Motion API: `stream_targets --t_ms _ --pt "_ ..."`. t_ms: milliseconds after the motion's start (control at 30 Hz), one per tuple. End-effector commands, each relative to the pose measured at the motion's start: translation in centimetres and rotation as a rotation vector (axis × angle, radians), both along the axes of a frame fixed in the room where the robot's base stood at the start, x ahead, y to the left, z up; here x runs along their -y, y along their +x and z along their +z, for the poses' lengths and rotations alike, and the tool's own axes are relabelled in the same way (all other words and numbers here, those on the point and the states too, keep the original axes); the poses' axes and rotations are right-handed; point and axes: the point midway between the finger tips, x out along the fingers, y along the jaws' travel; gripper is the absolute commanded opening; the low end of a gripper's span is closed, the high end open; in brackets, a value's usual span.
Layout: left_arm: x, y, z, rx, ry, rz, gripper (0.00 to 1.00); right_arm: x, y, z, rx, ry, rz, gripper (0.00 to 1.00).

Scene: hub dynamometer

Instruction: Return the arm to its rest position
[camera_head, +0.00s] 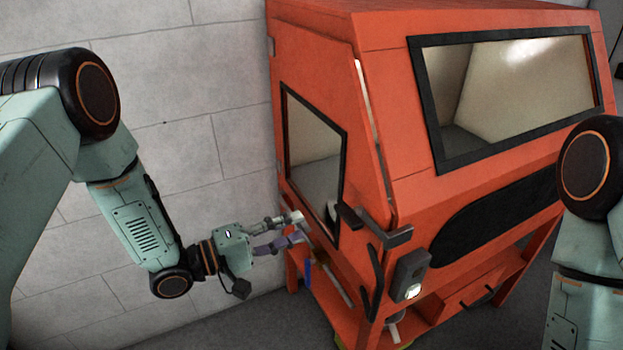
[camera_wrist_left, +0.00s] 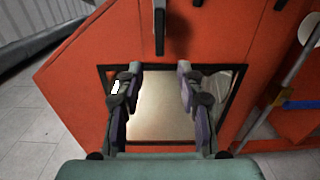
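My left gripper (camera_head: 298,228) is at the left side of the orange machine (camera_head: 320,65) in the head view, close to the lower edge of its side window (camera_head: 312,140). In the left wrist view the two fingers of this gripper (camera_wrist_left: 158,75) stand apart with nothing between them, and the side window (camera_wrist_left: 158,115) shows behind them. I cannot tell whether the fingertips touch the machine. My right arm (camera_head: 585,240) shows at the right edge of the head view, and its gripper is out of the picture.
A dark handle (camera_head: 385,228) and a grey box with a light (camera_head: 410,275) stick out from the machine's front corner. A large front window (camera_head: 520,90) is above. A block wall (camera_head: 190,120) stands behind my left arm. A blue-handled tool (camera_head: 308,275) hangs below the left gripper.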

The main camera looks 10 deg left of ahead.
Motion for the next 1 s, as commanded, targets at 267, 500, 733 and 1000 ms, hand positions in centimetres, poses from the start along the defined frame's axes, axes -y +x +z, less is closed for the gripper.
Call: stream_targets --t_ms 267,500,733,1000 --pt "-0.7 0.6 -1.8 0.127 0.205 0.044 0.38 0.0 0.0 0.0 0.000 0.000 0.000 0.40" --pt "-3.6 -1.8 -10.7 0.121 0.720 0.131 0.38 0.0 0.0 -1.2 0.000 0.000 0.000 0.40" --pt "-6.5 -11.4 -21.9 -0.073 1.178 -0.044 0.38 0.0 0.0 -4.8 0.000 0.000 0.000 0.40" --pt "-9.5 -26.4 -30.2 -0.386 1.455 -0.383 0.38 0.0 0.0 -10.2 0.000 0.000 0.000 0.40"
